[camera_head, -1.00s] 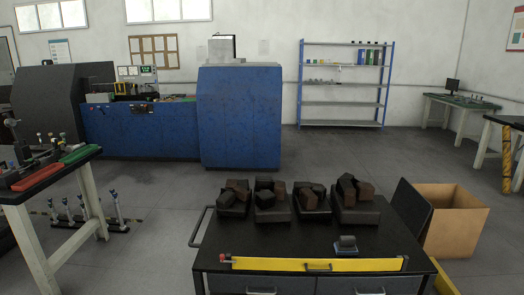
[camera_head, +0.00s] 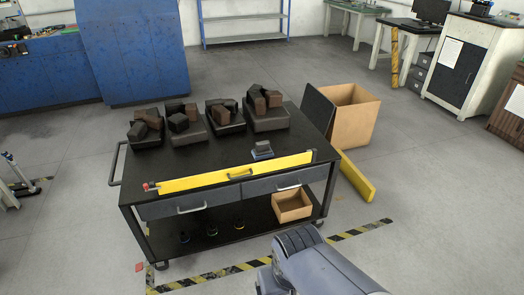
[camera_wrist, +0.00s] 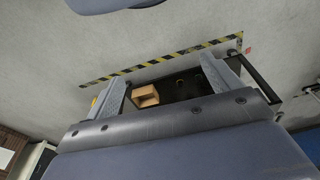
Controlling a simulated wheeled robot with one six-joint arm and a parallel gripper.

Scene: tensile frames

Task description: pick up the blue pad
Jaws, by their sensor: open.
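A small grey block with a blue base, which looks like the blue pad (camera_head: 262,151), lies on the black top of a cart (camera_head: 215,165). It is near the front edge, right of centre, just behind a yellow bar. In the wrist view my gripper (camera_wrist: 168,72) is open, its two grey fingers apart with nothing between them. The pad cannot be made out in the wrist view. In the head view my grey arm (camera_head: 320,270) is at the bottom, in front of the cart and apart from the pad; its fingers are not clear there.
Several dark trays of brown and black blocks (camera_head: 268,105) stand along the back of the cart. The yellow bar (camera_head: 235,174) runs along its front. A small box (camera_head: 292,206) sits on the lower shelf. A large cardboard box (camera_head: 355,120) stands right. Striped floor tape (camera_head: 360,229) crosses open floor.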

